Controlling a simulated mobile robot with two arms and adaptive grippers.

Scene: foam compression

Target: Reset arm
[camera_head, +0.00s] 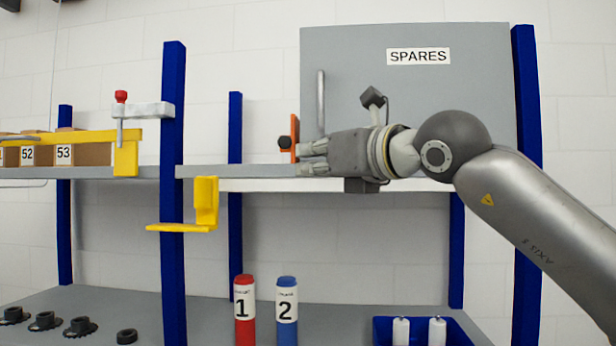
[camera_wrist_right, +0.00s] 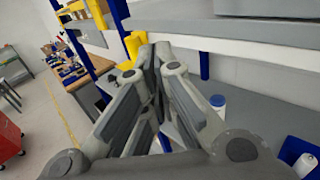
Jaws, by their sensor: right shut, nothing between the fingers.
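My right gripper (camera_head: 306,157) reaches in from the right at the height of the upper shelf, in front of the grey SPARES cabinet (camera_head: 450,95). Its fingers point left. In the right wrist view its fingers (camera_wrist_right: 155,60) come together at the tips with nothing between them. Just past the fingertips in the head view is an orange piece (camera_head: 295,132) with a dark knob; I cannot tell whether the fingers touch it. My left gripper is in neither view.
A yellow bracket (camera_head: 206,202) and a red-topped clamp (camera_head: 121,110) sit by the blue post (camera_head: 173,200). Red tube 1 (camera_head: 245,325), blue tube 2 (camera_head: 287,328) and a blue bin (camera_head: 460,325) stand on the lower bench. Several black knobs lie at left.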

